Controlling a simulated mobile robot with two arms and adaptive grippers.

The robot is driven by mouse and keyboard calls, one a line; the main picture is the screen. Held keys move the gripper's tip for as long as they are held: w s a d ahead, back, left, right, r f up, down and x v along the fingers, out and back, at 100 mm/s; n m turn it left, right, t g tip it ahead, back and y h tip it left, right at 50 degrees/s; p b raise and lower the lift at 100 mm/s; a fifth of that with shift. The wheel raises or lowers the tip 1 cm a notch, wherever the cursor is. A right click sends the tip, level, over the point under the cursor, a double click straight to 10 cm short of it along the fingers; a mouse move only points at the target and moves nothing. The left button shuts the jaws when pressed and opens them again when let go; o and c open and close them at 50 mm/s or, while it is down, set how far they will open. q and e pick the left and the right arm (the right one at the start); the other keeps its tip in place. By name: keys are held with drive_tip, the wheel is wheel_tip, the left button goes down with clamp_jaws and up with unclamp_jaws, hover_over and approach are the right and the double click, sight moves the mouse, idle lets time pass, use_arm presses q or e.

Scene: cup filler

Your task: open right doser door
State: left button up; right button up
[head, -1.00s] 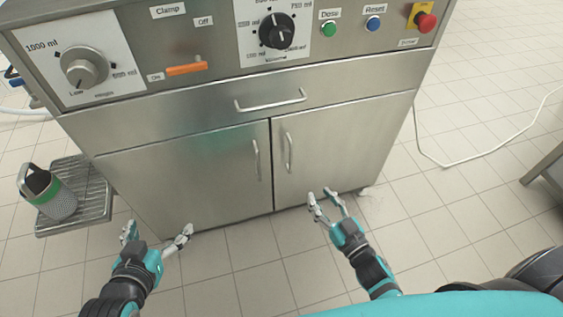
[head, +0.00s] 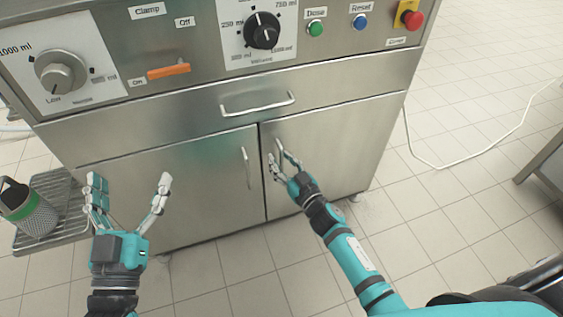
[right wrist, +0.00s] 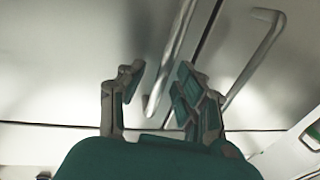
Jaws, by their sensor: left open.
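The right doser door (head: 340,150) is a flat steel door and it is shut. Its vertical bar handle (head: 279,147) is partly hidden by my right gripper (head: 281,158). In the right wrist view this handle (right wrist: 168,65) runs between the two fingers of my right gripper (right wrist: 161,75), which stand apart. I cannot tell whether they touch the bar. My left gripper (head: 130,185) is open and empty in front of the left door (head: 180,190).
The left door's handle (head: 246,168) is close beside the right one. A drawer with a handle (head: 257,104) and the control panel (head: 195,50) are above. Floor at right is mostly clear.

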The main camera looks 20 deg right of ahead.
clamp_jaws()
idle(0.6)
